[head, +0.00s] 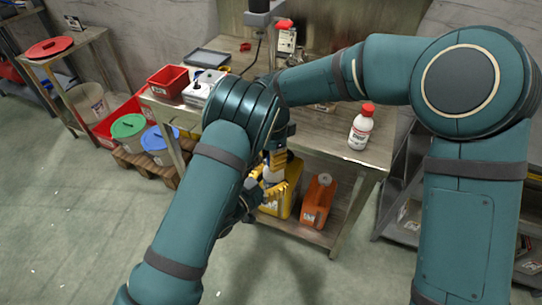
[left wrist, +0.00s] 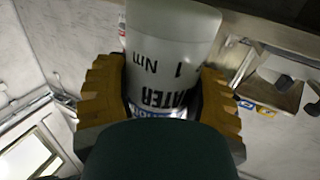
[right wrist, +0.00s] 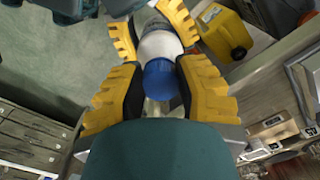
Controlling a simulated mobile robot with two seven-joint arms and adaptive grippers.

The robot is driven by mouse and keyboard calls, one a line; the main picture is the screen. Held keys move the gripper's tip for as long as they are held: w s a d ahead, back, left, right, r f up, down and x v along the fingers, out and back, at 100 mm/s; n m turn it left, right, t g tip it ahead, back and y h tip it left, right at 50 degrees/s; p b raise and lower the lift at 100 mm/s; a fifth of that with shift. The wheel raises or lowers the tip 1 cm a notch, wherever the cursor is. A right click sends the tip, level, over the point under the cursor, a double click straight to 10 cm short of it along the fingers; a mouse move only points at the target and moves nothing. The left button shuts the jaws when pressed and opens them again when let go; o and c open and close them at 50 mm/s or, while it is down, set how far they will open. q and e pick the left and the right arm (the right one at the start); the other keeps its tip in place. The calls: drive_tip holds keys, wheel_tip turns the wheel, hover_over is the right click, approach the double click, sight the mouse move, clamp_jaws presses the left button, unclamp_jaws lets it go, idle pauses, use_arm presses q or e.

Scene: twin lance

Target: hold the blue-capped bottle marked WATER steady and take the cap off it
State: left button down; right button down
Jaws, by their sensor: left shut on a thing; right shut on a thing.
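The white bottle marked WATER (left wrist: 170,45) is between the yellow fingers of my left gripper (left wrist: 160,85), which is shut on its body. Its lettering is upside down in the left wrist view, and its cap end is hidden there behind my gripper. The blue cap (right wrist: 161,82) is on the bottle's end in the right wrist view, between the fingers of my right gripper (right wrist: 158,90), which is shut on it. My left fingers show just beyond, around the bottle. In the head view the bottle (head: 272,173) is small and partly hidden by both grippers, in front of the workbench.
The workbench (head: 335,148) holds a red-capped white bottle (head: 361,127) and a red bin (head: 168,81). Yellow and orange canisters (head: 318,200) stand on its lower shelf, close behind my grippers. Lidded buckets (head: 128,128) stand at left. Open floor (head: 70,220) lies at front left.

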drive_tip(key=shift+w+n, duration=0.1)
drive_tip(key=shift+n, duration=0.4)
drive_tip(key=c, duration=0.7)
unclamp_jaws()
drive_tip(key=shift+c, duration=0.2)
drive_tip(key=shift+r, duration=0.1)
